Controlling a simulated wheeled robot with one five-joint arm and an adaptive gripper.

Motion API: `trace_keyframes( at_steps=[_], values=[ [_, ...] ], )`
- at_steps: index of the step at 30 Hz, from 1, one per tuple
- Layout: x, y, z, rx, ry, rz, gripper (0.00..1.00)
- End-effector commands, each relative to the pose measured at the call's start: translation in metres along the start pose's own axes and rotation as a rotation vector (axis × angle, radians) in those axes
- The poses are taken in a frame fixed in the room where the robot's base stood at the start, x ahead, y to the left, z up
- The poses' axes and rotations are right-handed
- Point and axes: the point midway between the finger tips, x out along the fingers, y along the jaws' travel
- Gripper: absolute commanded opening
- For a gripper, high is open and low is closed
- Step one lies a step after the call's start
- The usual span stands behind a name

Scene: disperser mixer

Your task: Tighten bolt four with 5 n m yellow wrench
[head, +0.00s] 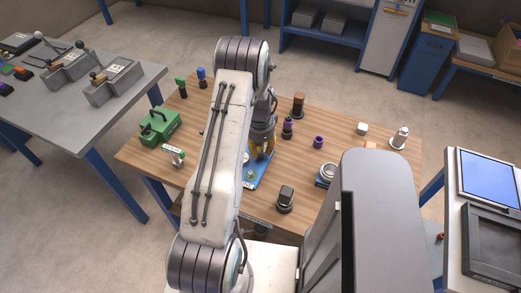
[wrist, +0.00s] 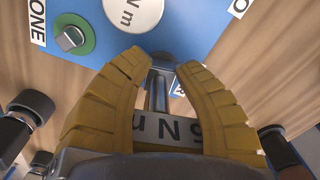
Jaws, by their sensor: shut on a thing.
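My gripper (wrist: 164,66) has its yellow fingers closed around a wrench (wrist: 168,127) with a white label reading 5 N m, upside down in the wrist view. A grey metal shaft (wrist: 158,92) shows between the fingers. Ahead is a blue plate (wrist: 195,22), which also shows in the head view (head: 261,170). It carries a bolt on a green disc (wrist: 73,40) beside a label reading ONE (wrist: 38,22), and a white disc marked N m (wrist: 134,10). Bolt four cannot be made out; the fingers hide part of the plate. In the head view my arm partly hides the gripper.
The wooden table (head: 345,190) also holds a green box (head: 160,126), a dark block (head: 286,198), a brown bottle (head: 298,104) and small purple pieces (head: 318,141). A grey bench (head: 60,105) stands left. Dark knobs (wrist: 33,105) flank my gripper in the wrist view.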

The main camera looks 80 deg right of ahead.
Motion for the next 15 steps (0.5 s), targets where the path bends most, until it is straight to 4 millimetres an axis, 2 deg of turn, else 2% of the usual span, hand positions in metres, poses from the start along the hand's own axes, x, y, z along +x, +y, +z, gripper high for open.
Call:
trace_keyframes(
  at_steps=[1,15],
  values=[
    [0.0051,0.0027,0.001,0.035,-0.004,0.008,0.0],
    [0.0049,0.0023,0.0005,0.389,-0.003,0.01,0.0]
  ],
)
